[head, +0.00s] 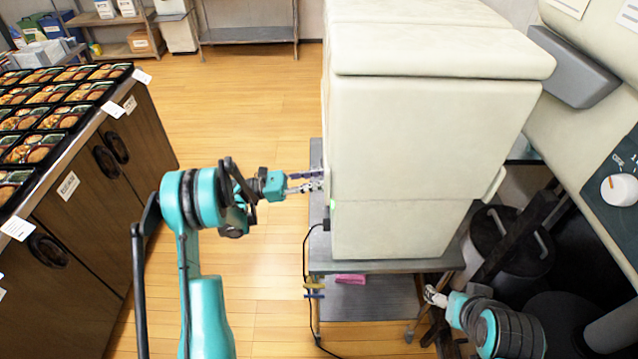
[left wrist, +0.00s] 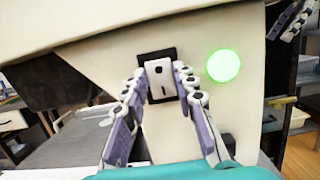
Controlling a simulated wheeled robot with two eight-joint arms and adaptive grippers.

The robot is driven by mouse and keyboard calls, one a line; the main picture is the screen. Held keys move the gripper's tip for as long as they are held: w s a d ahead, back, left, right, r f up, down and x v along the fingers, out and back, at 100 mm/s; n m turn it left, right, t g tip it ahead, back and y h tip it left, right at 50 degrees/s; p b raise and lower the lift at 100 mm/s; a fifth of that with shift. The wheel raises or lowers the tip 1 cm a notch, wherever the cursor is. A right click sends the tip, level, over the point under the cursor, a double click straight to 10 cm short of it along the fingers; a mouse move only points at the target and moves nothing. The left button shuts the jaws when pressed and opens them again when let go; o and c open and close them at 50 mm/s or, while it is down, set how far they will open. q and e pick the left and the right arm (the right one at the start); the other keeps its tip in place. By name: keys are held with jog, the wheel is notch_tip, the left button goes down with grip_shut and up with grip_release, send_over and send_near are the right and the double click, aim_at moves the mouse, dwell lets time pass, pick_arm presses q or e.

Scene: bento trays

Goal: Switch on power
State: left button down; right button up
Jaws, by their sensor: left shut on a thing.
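A large cream machine (head: 420,170) stands on a grey cart. On its side, in the left wrist view, a white rocker power switch (left wrist: 159,78) sits in a black frame. A round green light (left wrist: 224,65) glows to the right of the switch. My left gripper (head: 318,180) reaches the machine's left side. In the left wrist view its fingertips (left wrist: 163,88) are shut on the switch, one on each side. My right gripper (head: 432,296) is low beside the cart, away from the switch; its fingers are too small to judge.
The grey cart (head: 375,267) has a lower shelf with a pink item (head: 350,280). A black cable (head: 306,265) hangs at its left. A wooden counter (head: 75,190) with several bento trays stands at the left. Open wooden floor (head: 250,100) lies between counter and machine.

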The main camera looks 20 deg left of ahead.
dwell(0.3)
pick_arm(q)
jog(key=c, duration=1.2)
grip_release()
jog(key=shift+f, duration=0.1)
jog(key=v, duration=1.2)
jog(key=shift+f, duration=0.2)
jog(key=shift+d, duration=0.1)
